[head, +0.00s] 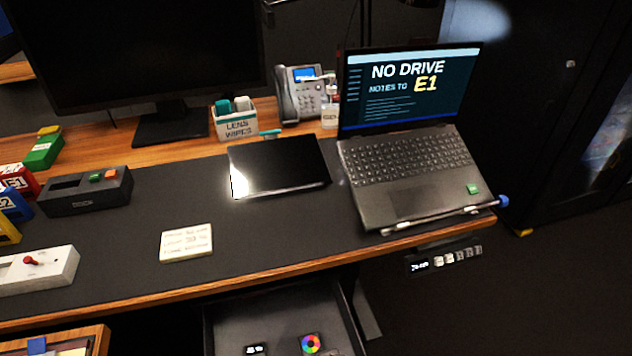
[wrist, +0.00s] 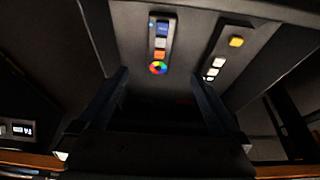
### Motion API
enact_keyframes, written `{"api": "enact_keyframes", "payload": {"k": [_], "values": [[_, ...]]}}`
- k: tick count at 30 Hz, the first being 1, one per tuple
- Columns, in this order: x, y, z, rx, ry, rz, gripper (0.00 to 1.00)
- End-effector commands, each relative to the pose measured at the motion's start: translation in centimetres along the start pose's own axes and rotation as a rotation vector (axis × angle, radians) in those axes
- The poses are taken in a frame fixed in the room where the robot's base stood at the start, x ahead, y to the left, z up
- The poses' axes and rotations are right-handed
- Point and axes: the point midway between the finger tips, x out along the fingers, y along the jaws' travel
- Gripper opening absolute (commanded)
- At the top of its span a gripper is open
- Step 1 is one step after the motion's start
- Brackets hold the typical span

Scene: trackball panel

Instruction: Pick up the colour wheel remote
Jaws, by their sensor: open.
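The colour wheel remote (wrist: 161,45) lies in an open drawer (head: 233,330) under the desk. In the wrist view it stretches away from me, with a rainbow wheel at its near end and orange, pale and blue parts beyond it. In the head view only its wheel end (head: 311,344) shows at the bottom edge. My gripper (wrist: 160,76) is open and empty in the wrist view. Its two dark fingers point toward the drawer floor, and the remote appears beyond and between their tips, apart from them. My gripper is not seen in the head view.
A second remote (wrist: 222,62) with pale and yellow buttons lies right of it in the wrist view. Drawer walls rise on both sides. The wooden desk edge (head: 265,279) overhangs the drawer's back.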

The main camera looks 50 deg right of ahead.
Motion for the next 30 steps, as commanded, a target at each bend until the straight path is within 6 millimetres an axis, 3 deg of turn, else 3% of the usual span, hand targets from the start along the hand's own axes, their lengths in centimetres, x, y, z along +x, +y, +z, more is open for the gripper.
{"api": "enact_keyframes", "payload": {"k": [9, 17, 24, 30], "values": [[5.9, 0.0, 0.0, 0.000, 0.000, 0.000, 1.00], [7.8, 0.0, -0.2, -0.001, 0.002, 0.000, 1.00], [11.4, 0.0, -0.6, -0.001, 0.003, 0.000, 1.00], [12.4, 0.0, -0.7, -0.001, 0.005, 0.001, 1.00]]}}
